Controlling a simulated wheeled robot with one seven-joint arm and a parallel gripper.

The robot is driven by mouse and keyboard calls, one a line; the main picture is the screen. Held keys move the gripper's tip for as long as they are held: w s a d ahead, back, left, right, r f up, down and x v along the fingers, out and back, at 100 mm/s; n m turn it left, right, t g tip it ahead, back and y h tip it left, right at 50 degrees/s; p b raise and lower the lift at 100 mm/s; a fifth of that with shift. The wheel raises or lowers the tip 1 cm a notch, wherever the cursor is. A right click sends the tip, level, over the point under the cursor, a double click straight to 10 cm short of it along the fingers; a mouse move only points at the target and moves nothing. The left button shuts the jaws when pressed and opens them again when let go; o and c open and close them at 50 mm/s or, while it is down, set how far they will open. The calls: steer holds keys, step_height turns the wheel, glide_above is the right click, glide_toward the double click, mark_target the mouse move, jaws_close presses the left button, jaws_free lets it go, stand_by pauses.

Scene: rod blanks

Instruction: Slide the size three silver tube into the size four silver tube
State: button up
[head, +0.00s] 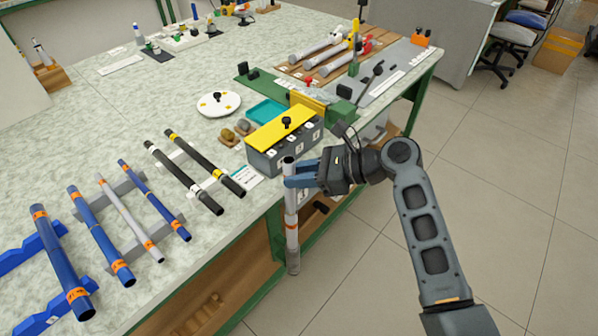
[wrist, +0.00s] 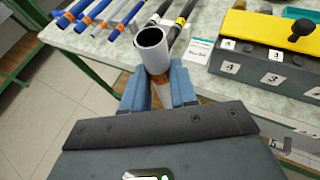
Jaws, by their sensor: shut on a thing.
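My gripper (head: 290,181) is shut on a silver tube (head: 291,205) with orange bands, held upright just off the front edge of the table. Its lower end looks greyer. In the wrist view my gripper (wrist: 160,88) clasps this tube (wrist: 152,52) from both sides below its open top, and the bore looks empty near the mouth. A thinner silver tube (head: 128,218) with orange bands lies slanted on a rack at the left of the table, apart from my gripper. Size marks on both silver tubes are too small to read.
Blue tubes (head: 62,262) and black tubes (head: 183,175) lie either side of the thinner silver one. A grey numbered box (head: 285,150) with a yellow top stands close behind my gripper. Open floor (head: 345,275) lies under the held tube and to the right.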

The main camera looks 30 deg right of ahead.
steer(key=shift+f, duration=0.3)
steer(key=o, duration=0.9)
steer(key=v, duration=0.7)
steer(key=shift+s+d+r, duration=0.2)
steer(key=shift+s+d, duration=0.05)
